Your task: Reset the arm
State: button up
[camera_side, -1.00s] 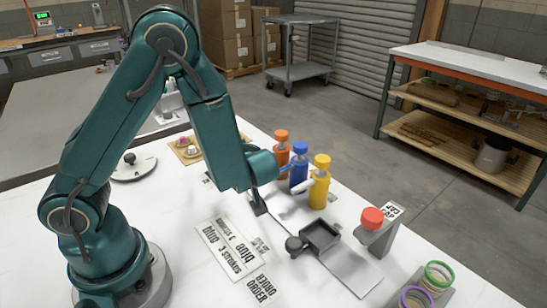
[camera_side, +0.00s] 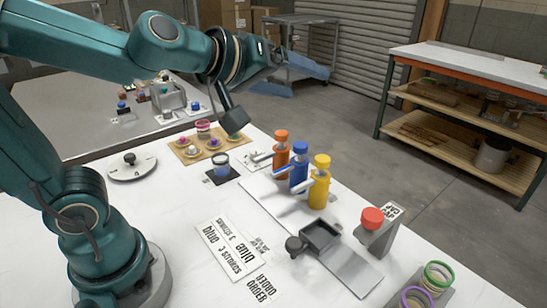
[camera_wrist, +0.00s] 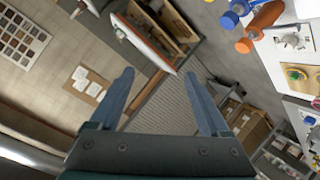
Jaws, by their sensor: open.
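My gripper (camera_side: 290,79) is raised above the far side of the white table, high over the tan board, with its fingers pointing right toward the grey cart. In the wrist view my two blue-grey fingers (camera_wrist: 158,76) stand wide apart, with nothing between them. An orange bottle (camera_side: 281,152), a blue bottle (camera_side: 299,168) and a yellow bottle (camera_side: 319,189) stand upright in a row, apart from my gripper. A small cup with blue in it (camera_side: 221,161) stands on a dark pad near the tan board.
The tan board (camera_side: 183,150) holds several small coloured pots. A round white dial (camera_side: 132,168), printed cards (camera_side: 228,250), a dark tray (camera_side: 320,236), a red button (camera_side: 372,216) and coloured rings (camera_side: 438,276) are on the table. The air around my gripper looks clear.

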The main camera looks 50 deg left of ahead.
jog(key=s+f+m+g, duration=0.3)
jog(key=s+f+m, duration=0.1)
jog(key=s, duration=0.4)
jog(key=s+d+f+m+g, duration=0.1)
jog(key=s+f+m+g, duration=0.3)
jog(key=s+f, duration=0.2)
jog(key=shift+s+h, duration=0.3)
jog(key=shift+s, duration=0.65)
jog(key=shift+d, duration=0.1)
